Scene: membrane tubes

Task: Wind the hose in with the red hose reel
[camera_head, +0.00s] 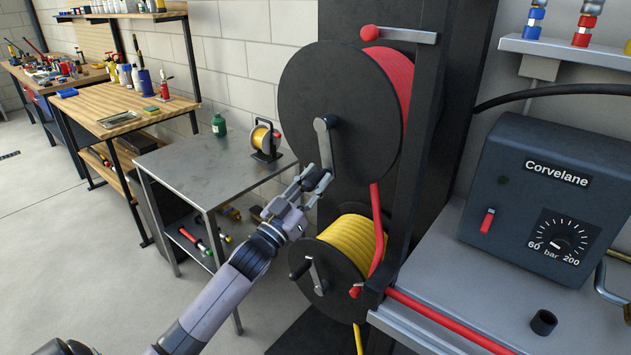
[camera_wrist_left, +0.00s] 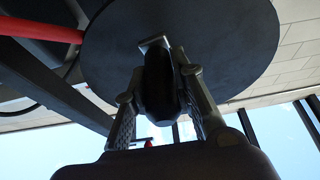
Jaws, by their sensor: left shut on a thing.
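The red hose reel (camera_head: 318,92) is the upper reel, with a large dark disc facing me and red hose (camera_head: 396,78) wound behind it. Its grey crank arm (camera_head: 324,145) hangs nearly straight down from the hub. My left gripper (camera_head: 317,181) is shut on the dark crank handle at the lower end of this arm. In the left wrist view the crank handle (camera_wrist_left: 160,85) stands between the two fingers, in front of the reel disc (camera_wrist_left: 228,45). Red hose (camera_head: 376,225) runs down from the reel and then along the bench edge (camera_head: 440,320). My right gripper is not in view.
A yellow hose reel (camera_head: 350,245) with its own crank sits just below the red one. A grey machine with a pressure dial (camera_head: 562,240) stands on the bench at right. A metal table (camera_head: 205,165) with a small reel (camera_head: 264,138) stands at left, near my left arm.

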